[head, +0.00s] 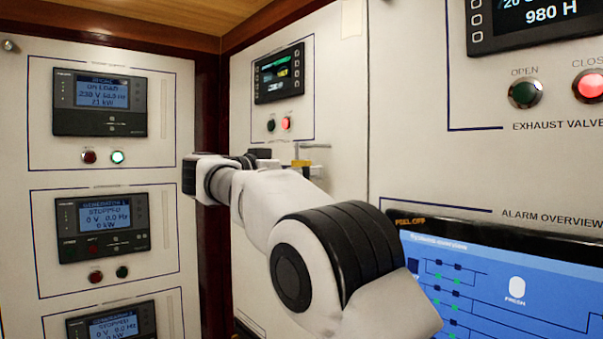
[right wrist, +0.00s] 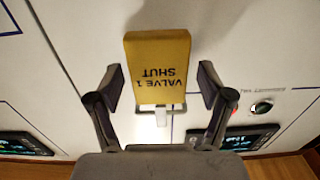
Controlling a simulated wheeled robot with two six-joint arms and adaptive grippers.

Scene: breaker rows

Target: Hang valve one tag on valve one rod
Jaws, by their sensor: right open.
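The yellow valve one tag (right wrist: 157,68) reads "VALVE 1 SHUT", upside down in the right wrist view. My right gripper (right wrist: 156,86) is open, with one finger on each side of the tag and a gap to each. A pale loop (right wrist: 123,104) shows at the tag's lettered end, beside a short pale rod (right wrist: 161,117). The tag seems to hang there, but I cannot tell whether the loop is around the rod. In the head view a small yellow bit of the tag (head: 301,163) shows beneath a grey rod (head: 313,146), partly behind my right arm. My left gripper is not in view.
A panel display (head: 279,74) with a dark and a red button sits above the rod. A left cabinet (head: 45,170) carries several displays. A large blue screen (head: 500,285) is at the lower right. The panel face around the tag is mostly bare.

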